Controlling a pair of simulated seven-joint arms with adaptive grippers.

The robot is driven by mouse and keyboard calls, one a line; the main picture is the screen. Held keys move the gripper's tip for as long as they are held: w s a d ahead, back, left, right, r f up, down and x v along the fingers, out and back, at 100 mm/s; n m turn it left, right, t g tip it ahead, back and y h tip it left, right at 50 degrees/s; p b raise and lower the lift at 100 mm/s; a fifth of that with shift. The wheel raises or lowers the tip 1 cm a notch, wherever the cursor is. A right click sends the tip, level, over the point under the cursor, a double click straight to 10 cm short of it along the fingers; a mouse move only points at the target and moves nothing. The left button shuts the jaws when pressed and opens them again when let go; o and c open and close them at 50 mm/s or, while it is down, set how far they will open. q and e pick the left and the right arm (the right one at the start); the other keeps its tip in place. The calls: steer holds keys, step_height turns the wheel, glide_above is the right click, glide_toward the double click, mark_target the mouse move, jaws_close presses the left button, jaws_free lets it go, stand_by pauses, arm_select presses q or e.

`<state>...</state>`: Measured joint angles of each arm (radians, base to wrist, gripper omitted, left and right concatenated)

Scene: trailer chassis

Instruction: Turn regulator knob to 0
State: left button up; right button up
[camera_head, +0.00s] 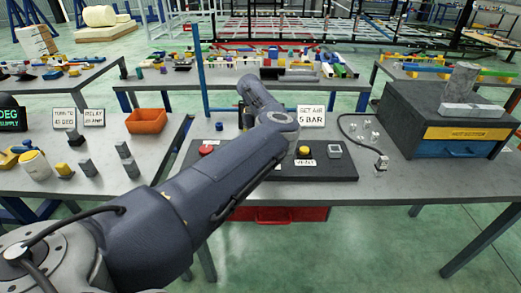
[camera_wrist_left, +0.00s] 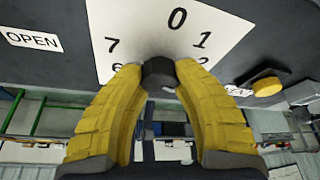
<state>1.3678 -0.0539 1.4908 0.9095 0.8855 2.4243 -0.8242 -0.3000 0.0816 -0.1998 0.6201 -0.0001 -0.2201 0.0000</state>
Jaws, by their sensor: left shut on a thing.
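The black regulator knob (camera_wrist_left: 158,73) sits on a white dial plate (camera_wrist_left: 187,28) with printed numbers in the left wrist view. The 0 is at the top of the plate, with 7 to the left and 1 to the right. My left gripper (camera_wrist_left: 159,75) has its two yellow fingers shut on the knob from both sides. The knob's pointer is not visible, so its setting cannot be read. In the head view my left arm reaches over the dark panel (camera_head: 330,172) and hides the knob and gripper. My right gripper is not in view.
An OPEN label (camera_wrist_left: 33,40) is left of the dial, and a yellow-ended part (camera_wrist_left: 266,87) is to its right. On the panel are a red button (camera_head: 206,150), a yellow button (camera_head: 304,151) and a small gauge (camera_head: 334,151). A SET AIR 5 BAR sign (camera_head: 311,116) stands behind.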

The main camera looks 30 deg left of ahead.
arm_select(q)
steer(key=n+t, duration=0.1)
steer(key=n, duration=0.2)
steer(key=n+t+h, duration=0.1)
steer(key=n, duration=0.2)
steer(key=shift+s+f, duration=0.1)
steer(key=shift+f, duration=0.05)
steer(key=n+t, duration=0.1)
steer(key=n, duration=0.2)
steer(key=n+t, duration=0.1)
steer(key=n, duration=0.1)
steer(key=shift+d+n+y, duration=0.1)
steer(key=shift+n+y, duration=0.2)
steer(key=shift+n, duration=0.1)
steer(key=n+t, duration=0.1)
steer(key=n, duration=0.1)
steer(key=n+t+y, duration=0.1)
steer(key=n, duration=0.2)
steer(key=n+y, duration=0.1)
steer(key=n, duration=0.4)
steer(key=shift+t+y, duration=0.4)
steer(key=shift+n, duration=0.3)
steer(key=o, duration=1.3)
